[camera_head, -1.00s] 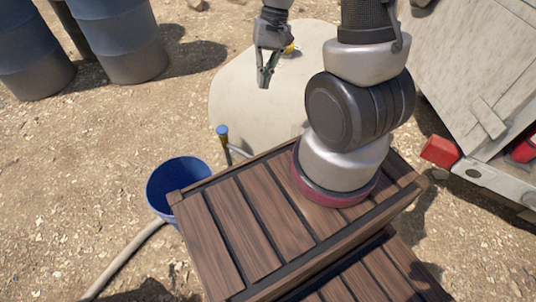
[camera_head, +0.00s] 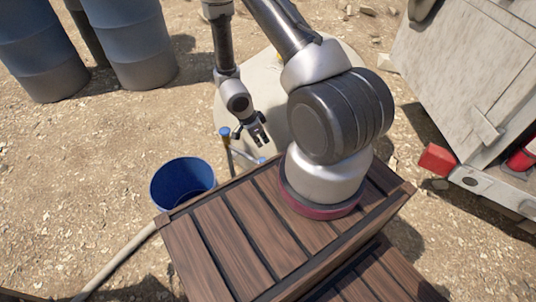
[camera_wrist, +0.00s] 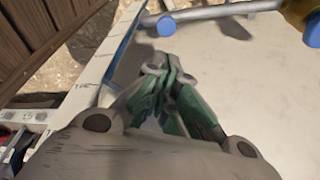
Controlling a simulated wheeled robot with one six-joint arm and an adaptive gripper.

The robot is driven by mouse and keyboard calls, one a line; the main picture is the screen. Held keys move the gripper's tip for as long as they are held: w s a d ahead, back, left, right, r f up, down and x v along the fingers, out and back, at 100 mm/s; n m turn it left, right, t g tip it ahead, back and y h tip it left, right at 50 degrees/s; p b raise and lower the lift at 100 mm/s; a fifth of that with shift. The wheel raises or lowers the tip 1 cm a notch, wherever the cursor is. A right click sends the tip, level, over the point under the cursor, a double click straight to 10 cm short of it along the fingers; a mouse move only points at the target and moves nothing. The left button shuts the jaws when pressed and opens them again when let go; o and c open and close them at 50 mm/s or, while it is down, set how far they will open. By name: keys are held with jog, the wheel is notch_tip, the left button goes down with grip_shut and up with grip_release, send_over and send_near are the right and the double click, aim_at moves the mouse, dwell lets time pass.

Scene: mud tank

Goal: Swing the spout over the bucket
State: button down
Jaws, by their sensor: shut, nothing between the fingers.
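The blue bucket (camera_head: 182,186) stands upright on the ground left of the slatted wooden top, its mouth open upward. The spout, a pale grey tube (camera_head: 243,154), reaches from this post toward the right, away from the bucket. In the wrist view the spout (camera_wrist: 215,14) crosses the top, with a blue end at its left. My gripper (camera_head: 262,140) is shut and empty, close above the spout. In the wrist view its fingertips (camera_wrist: 166,68) meet just below the spout's blue end. I cannot tell whether they touch it.
The slatted wooden top (camera_head: 225,235) lies under my arm. A pale slab (camera_head: 345,55) spreads behind the spout. Blue-grey barrels (camera_head: 140,45) stand at the back left. A hose (camera_head: 115,262) runs from the bucket side. A pale panelled body (camera_head: 460,70) blocks the right.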

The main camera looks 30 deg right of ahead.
jog(key=shift+d+r, duration=0.1)
jog(key=shift+d, duration=0.1)
jog(key=x, duration=1)
dwell(0.4)
